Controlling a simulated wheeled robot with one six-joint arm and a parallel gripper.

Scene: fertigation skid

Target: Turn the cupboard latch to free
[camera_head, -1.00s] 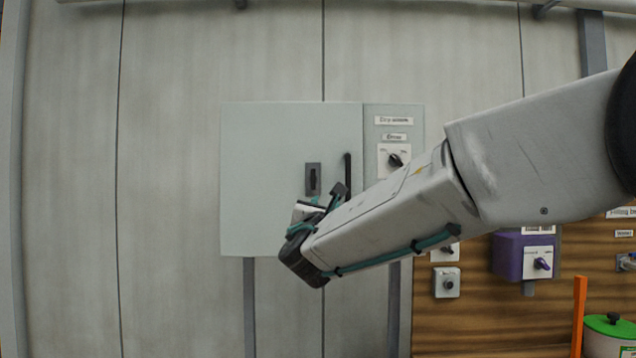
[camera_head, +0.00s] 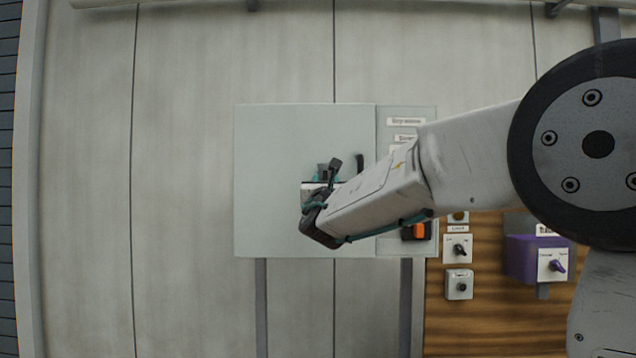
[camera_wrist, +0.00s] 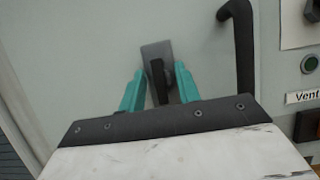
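The cupboard (camera_head: 280,140) is a pale grey-green box on the wall in the head view. Its latch (camera_wrist: 158,78) is a dark upright lever on a grey plate (camera_wrist: 155,50) in the wrist view, tilted slightly in the picture. My gripper (camera_wrist: 160,88) is at the latch, with one teal finger on each side of the lever. The fingers are apart, and a gap shows on the left side of the lever; the right finger is close to it. In the head view my gripper (camera_head: 322,178) covers most of the latch.
A black vertical door handle (camera_wrist: 238,45) is right of the latch. A side panel (camera_head: 408,112) with labels and controls adjoins the cupboard. A purple box (camera_head: 521,258) with a knob and grey switch boxes (camera_head: 458,249) sit on the wooden panel at lower right. The left wall is clear.

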